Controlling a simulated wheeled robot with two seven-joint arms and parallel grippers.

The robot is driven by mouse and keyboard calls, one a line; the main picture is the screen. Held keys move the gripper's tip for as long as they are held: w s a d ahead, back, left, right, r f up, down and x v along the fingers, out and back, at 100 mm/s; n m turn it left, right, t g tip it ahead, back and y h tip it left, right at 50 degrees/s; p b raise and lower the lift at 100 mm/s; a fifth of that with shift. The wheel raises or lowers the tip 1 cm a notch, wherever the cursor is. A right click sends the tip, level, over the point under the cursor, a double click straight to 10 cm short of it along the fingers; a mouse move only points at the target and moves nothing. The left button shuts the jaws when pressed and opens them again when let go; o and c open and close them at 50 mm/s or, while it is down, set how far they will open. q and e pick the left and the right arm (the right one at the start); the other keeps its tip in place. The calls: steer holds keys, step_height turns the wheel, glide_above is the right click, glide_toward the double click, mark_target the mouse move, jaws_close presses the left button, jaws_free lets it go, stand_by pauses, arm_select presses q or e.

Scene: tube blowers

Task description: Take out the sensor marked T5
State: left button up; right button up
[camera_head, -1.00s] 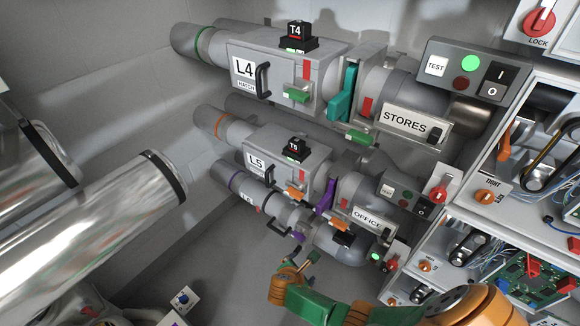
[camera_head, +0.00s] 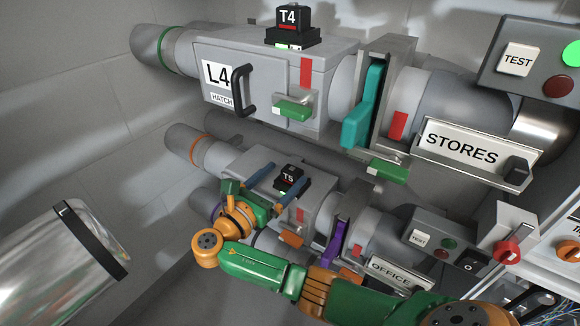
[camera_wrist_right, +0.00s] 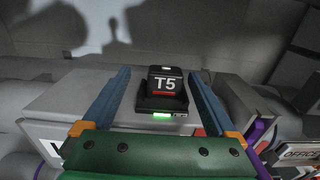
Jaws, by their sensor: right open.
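The sensor marked T5 (camera_head: 290,176) is a small black block on a black base, seated on top of the grey L5 housing (camera_head: 321,190). In the right wrist view the sensor (camera_wrist_right: 165,88) shows its white T5 label, a red line and a lit green light on the base. My right gripper (camera_head: 283,174) is open, with its two blue fingers on either side of the sensor. In the right wrist view the fingers (camera_wrist_right: 165,85) stand apart from the sensor with a gap on each side. My left gripper is not in view.
The larger L4 housing (camera_head: 262,75) with the T4 sensor (camera_head: 290,25) stands above and behind. The STORES sign (camera_head: 462,148), a purple lever (camera_head: 335,243) and the OFFICE panel (camera_head: 392,275) lie to the right. A shiny metal pipe (camera_head: 65,262) is at lower left.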

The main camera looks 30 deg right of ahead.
mark_target(296, 167)
steer(key=x, duration=0.6)
steer(key=shift+s+d+b, duration=0.25)
steer(key=shift+d+b, duration=0.05)
steer(key=shift+b, duration=0.05)
steer(key=shift+a+r, duration=0.1)
steer(key=shift+r, duration=0.05)
steer(key=shift+c, duration=0.8)
steer(key=c, duration=1.3)
